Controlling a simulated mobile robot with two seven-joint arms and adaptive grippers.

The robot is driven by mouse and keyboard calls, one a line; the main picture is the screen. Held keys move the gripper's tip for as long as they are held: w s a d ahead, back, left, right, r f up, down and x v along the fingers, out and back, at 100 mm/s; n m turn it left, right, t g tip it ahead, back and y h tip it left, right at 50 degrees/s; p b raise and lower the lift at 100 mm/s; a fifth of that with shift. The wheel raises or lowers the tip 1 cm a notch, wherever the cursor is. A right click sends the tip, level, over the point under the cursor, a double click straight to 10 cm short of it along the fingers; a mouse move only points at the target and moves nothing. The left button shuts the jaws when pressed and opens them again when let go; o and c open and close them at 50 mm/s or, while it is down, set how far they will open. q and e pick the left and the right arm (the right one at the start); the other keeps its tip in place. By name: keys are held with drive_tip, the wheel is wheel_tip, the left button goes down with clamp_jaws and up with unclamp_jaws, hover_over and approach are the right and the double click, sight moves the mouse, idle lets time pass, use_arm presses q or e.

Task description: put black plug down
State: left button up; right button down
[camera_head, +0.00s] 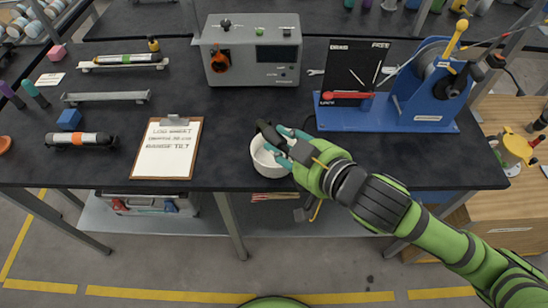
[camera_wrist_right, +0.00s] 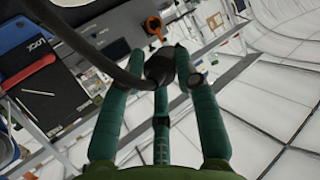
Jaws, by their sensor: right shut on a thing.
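The black plug (camera_head: 268,132) is in the fingers of my right gripper (camera_head: 282,144). My right gripper is shut on it, over the white round bowl (camera_head: 264,166) near the table's front edge. In the right wrist view the plug (camera_wrist_right: 159,66) sits between the teal fingertips of the gripper (camera_wrist_right: 164,72), and a thick dark cable runs from it to the upper left. The gripper hides part of the bowl, and I cannot tell how far the plug is above it. My left gripper is not in view.
A clipboard (camera_head: 167,149) lies left of the bowl. A grey box with an orange knob (camera_head: 252,50) stands behind. A blue stand with a spool (camera_head: 432,90) is at the right. Dark tabletop (camera_head: 228,125) is clear between the clipboard and bowl.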

drive_tip(key=shift+n+g+y, duration=0.7)
drive_tip(key=shift+n+y, duration=0.1)
drive_tip(key=shift+n, duration=0.1)
drive_tip(key=w+f+p, duration=0.1)
drive_tip(key=w+f, duration=0.2)
drive_tip(key=w+f+p, duration=0.1)
drive_tip(key=w+f, duration=0.1)
drive_tip(key=f, duration=0.2)
drive_tip(key=w+f+p, duration=0.1)
drive_tip(key=w+f, duration=0.2)
drive_tip(key=f, duration=0.1)
drive_tip(key=shift+w+d, duration=0.15)
drive_tip(key=shift+w, duration=0.15)
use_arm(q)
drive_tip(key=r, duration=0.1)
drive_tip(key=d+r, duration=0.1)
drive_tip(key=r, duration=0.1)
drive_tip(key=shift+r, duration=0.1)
use_arm(e)
drive_tip(key=shift+f, duration=0.25)
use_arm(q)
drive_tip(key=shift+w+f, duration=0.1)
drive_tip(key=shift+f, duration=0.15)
use_arm(e)
drive_tip(key=shift+f, duration=0.55)
drive_tip(key=c, duration=1.2)
unclamp_jaws()
drive_tip(key=shift+f, duration=0.1)
drive_tip(key=shift+s, duration=0.1)
